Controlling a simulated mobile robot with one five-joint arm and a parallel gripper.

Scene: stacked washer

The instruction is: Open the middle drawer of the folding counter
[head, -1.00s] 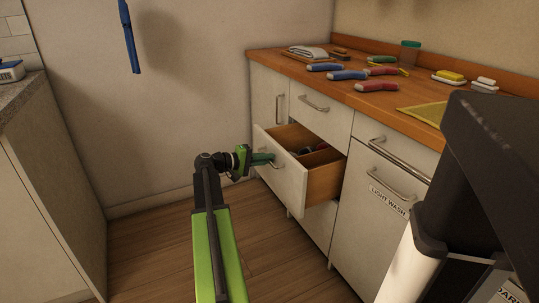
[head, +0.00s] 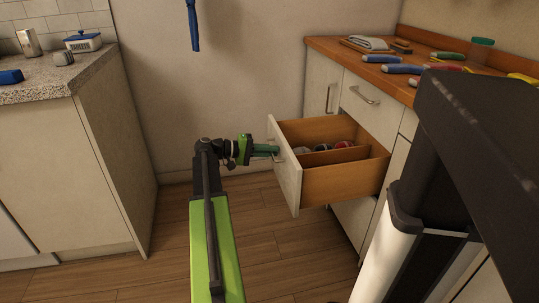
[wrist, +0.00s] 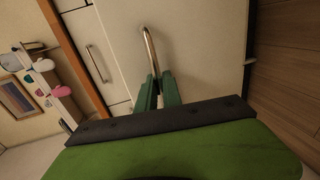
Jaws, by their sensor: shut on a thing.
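The middle drawer (head: 287,178) of the white folding counter stands well open in the head view, its wooden sides and inner divider showing. Several items, one of them red, lie inside toward the back. My gripper (head: 275,151) is at the drawer front, on its metal bar handle. In the wrist view the handle (wrist: 150,50) runs down between the green fingers of my gripper (wrist: 156,90), which are shut on it. The fingertips' exact contact is small in the head view.
The wooden countertop (head: 345,53) holds several blue, green and red tools and a folded cloth (head: 368,43). A stone-topped counter (head: 40,92) stands at the left. Wood floor (head: 262,235) lies open below the drawer. A blue item (head: 193,25) hangs on the wall.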

